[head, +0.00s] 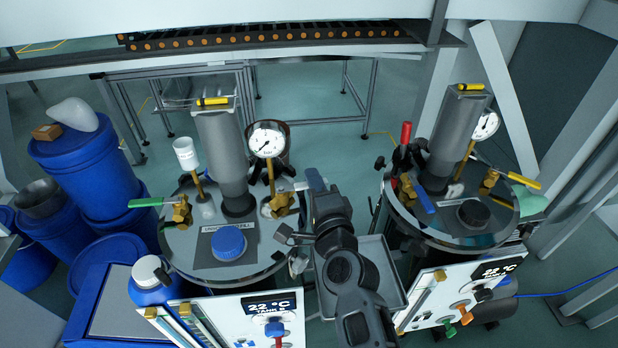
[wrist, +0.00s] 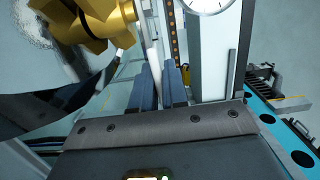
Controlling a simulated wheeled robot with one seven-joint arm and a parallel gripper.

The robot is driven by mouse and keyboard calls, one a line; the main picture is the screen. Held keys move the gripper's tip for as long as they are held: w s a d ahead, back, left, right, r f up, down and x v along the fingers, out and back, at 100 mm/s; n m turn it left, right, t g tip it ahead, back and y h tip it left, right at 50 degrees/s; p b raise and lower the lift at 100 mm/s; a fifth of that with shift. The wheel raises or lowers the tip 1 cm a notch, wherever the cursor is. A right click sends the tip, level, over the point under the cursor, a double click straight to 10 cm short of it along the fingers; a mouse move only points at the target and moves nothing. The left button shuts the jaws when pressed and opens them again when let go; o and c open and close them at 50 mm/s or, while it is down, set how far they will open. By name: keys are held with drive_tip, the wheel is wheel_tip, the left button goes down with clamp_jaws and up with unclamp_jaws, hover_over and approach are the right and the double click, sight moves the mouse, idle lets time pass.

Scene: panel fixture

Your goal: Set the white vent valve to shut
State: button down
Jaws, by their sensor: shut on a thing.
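The brass vent valve (wrist: 92,22) fills the upper left of the wrist view. Its white lever (wrist: 151,45) runs down from the top to between my fingers. My gripper (wrist: 160,76) is shut on this lever, with one dark blue finger on each side. In the head view the valve's brass body (head: 281,204) stands on the right part of the left tank lid, below the gauge. My gripper (head: 316,181) is just right of it, and my arm hides much of that spot. The lever is hardly visible there, so its exact angle cannot be told.
A round pressure gauge (head: 267,139) stands close above the valve. A thick grey column (head: 221,150) and a green-handled valve (head: 147,202) are further left on the lid. A second tank lid (head: 470,232) with red, blue and yellow handles is to the right.

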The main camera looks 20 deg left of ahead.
idle(0.4)
drive_tip(key=c, duration=1.2)
unclamp_jaws()
drive_tip(key=shift+c, duration=0.2)
drive_tip(key=p+v, duration=0.1)
drive_tip(key=v, duration=0.6)
drive_tip(key=shift+s+d, duration=0.2)
drive_tip(key=shift+s, duration=0.15)
